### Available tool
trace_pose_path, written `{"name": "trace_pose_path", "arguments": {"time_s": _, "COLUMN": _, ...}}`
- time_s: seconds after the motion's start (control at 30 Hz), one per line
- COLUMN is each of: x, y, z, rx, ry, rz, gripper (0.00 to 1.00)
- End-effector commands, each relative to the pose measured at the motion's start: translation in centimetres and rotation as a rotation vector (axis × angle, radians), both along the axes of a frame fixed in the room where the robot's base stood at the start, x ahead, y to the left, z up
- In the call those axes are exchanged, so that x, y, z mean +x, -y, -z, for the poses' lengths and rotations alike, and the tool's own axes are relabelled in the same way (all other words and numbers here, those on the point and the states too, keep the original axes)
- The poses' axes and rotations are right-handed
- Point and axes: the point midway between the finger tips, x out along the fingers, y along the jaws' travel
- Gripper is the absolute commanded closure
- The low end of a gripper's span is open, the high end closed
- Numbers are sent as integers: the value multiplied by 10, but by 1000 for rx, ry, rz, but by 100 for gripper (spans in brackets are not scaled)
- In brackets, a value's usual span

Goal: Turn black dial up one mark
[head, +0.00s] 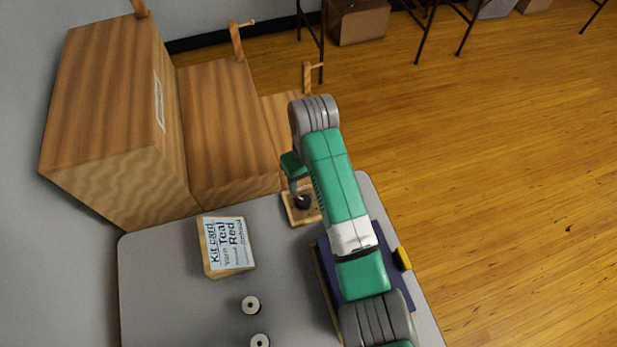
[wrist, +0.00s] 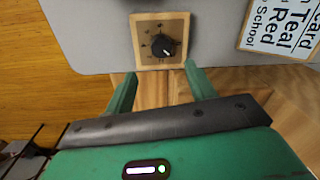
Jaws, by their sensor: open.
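The black dial (head: 303,202) sits on a square wooden plate (head: 290,214) near the back edge of the grey table, beside the wooden boxes. In the wrist view the dial (wrist: 163,46) shows a pale pointer line toward its lower right, with small marks around it on the plate (wrist: 146,63). My gripper (wrist: 160,84) is open and empty, its two green fingers apart just short of the plate, not touching the dial. In the head view my gripper (head: 292,178) is partly hidden by my arm, near the dial.
A kit card (head: 227,243) reading "Teal" and "Red" stands on the table (head: 185,290) left of the dial. Two white spools (head: 251,305) lie nearer. Tall wooden boxes (head: 225,130) stand behind. A dark blue item (head: 393,285) and something yellow (head: 403,259) are right, beside my arm.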

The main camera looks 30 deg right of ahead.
Motion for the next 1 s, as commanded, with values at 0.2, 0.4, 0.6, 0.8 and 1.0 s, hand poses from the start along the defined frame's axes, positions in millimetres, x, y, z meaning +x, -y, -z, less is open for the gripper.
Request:
{"name": "trace_pose_path", "arguments": {"time_s": 0.2, "x": 0, "y": -1, "z": 16, "rx": 1, "ry": -2, "rz": 0, "gripper": 45}}
{"name": "trace_pose_path", "arguments": {"time_s": 0.4, "x": 0, "y": -3, "z": 55, "rx": 0, "ry": 0, "rz": 0, "gripper": 45}}
{"name": "trace_pose_path", "arguments": {"time_s": 0.6, "x": 0, "y": -5, "z": 75, "rx": -1, "ry": 2, "rz": 0, "gripper": 45}}
{"name": "trace_pose_path", "arguments": {"time_s": 0.8, "x": 0, "y": -5, "z": 76, "rx": -1, "ry": 3, "rz": 0, "gripper": 45}}
{"name": "trace_pose_path", "arguments": {"time_s": 1.0, "x": 0, "y": -5, "z": 76, "rx": -1, "ry": 3, "rz": 0, "gripper": 68}}
